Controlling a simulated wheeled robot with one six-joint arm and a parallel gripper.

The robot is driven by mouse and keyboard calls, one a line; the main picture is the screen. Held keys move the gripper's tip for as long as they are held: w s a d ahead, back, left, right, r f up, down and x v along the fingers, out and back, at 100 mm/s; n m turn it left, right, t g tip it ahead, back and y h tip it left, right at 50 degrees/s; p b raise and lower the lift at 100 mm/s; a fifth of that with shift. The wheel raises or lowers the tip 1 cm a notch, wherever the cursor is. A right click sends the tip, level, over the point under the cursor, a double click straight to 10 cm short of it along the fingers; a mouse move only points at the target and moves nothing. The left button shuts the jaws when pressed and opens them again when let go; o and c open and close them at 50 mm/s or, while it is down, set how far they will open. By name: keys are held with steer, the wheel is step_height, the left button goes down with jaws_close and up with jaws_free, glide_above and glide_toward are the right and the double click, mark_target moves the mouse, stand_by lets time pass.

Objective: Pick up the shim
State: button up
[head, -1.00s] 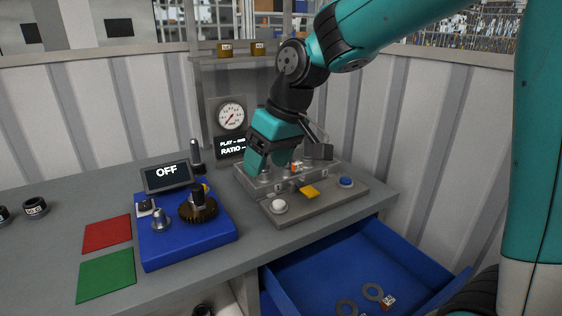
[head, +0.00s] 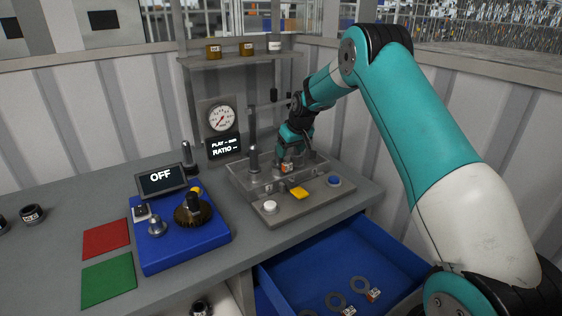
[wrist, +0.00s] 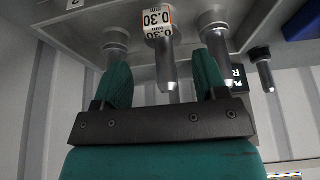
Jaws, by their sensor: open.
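A white tag with an orange edge, printed 0.30 mm, shows on a post of the grey fixture in the wrist view (wrist: 158,22), and as a small orange and white patch in the head view (head: 287,168). I cannot clearly make out the shim's own ring there. My gripper (wrist: 161,65) is open, with its two teal fingers apart and nothing held between them. The tag lies just beyond the fingertips, roughly midway between them. In the head view my gripper (head: 289,155) is over the fixture (head: 318,202) and partly hides it.
The open blue drawer (head: 330,255) holds several flat grey rings (head: 360,283), some tagged. A blue drive unit (head: 170,250) with an OFF screen (head: 161,180) stands left of the fixture.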

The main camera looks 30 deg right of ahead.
mark_target(287, 163)
steer(key=shift+p+x, duration=1.4)
steer(key=shift+x, duration=2.05)
steer(key=shift+s, duration=0.15)
steer(key=c, duration=1)
steer(key=shift+o, duration=0.2)
